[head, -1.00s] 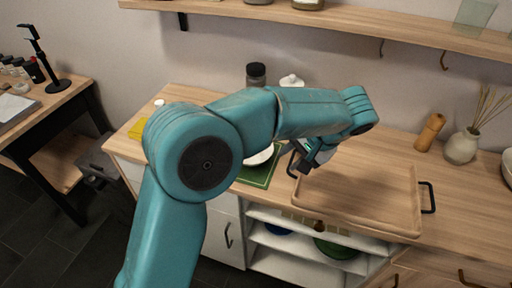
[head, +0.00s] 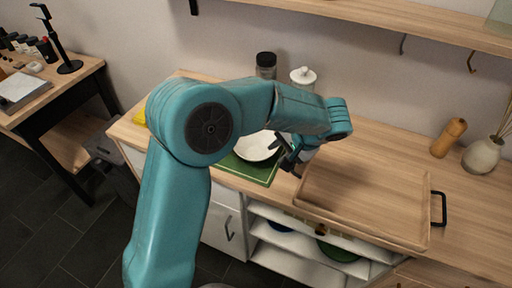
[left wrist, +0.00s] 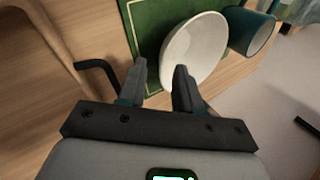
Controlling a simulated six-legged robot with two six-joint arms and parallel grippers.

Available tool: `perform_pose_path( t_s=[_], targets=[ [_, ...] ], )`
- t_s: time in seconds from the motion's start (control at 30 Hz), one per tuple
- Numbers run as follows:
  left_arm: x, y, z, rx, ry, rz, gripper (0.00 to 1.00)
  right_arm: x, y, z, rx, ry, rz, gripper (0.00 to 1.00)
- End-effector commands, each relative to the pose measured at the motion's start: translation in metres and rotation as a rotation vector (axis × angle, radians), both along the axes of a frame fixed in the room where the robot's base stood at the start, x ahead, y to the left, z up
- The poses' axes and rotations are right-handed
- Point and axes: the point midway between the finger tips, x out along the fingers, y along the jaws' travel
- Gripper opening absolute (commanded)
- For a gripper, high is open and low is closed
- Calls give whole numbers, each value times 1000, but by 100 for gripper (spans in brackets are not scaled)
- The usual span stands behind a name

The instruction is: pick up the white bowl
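The white bowl (head: 258,147) sits on a green mat (head: 240,170) on the wooden counter, partly hidden behind my left arm. In the left wrist view the bowl (left wrist: 196,48) is just beyond the fingertips, and its near rim lies between and past them. My left gripper (head: 291,160) is at the bowl's right side. In the left wrist view its two fingers (left wrist: 160,80) stand apart with nothing held between them. I cannot tell whether the right finger touches the bowl. My right gripper is not in view.
A wooden tray (head: 365,190) with black handles lies right of the mat. A teal cup (left wrist: 250,30) stands beside the bowl. A dark-lidded jar (head: 266,65) and a white-lidded jar (head: 302,78) stand behind my arm. A shelf (head: 400,22) runs above.

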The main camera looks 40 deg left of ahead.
Motion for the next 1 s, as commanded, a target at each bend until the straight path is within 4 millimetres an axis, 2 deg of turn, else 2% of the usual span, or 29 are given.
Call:
perform_pose_path(
  t_s=[0.17,0.4,0.7,0.77,0.8,1.0],
  targets=[
    [2,9,-11,1,2,2,34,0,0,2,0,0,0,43],
    [6,32,-40,0,4,0,34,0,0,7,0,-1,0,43],
    [7,35,-45,0,0,0,34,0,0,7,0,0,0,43],
    [7,35,-45,0,0,0,15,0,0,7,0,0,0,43],
    [7,35,-45,0,0,0,2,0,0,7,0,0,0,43],
    [7,35,-44,1,-1,-1,0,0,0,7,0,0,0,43]
  ],
)
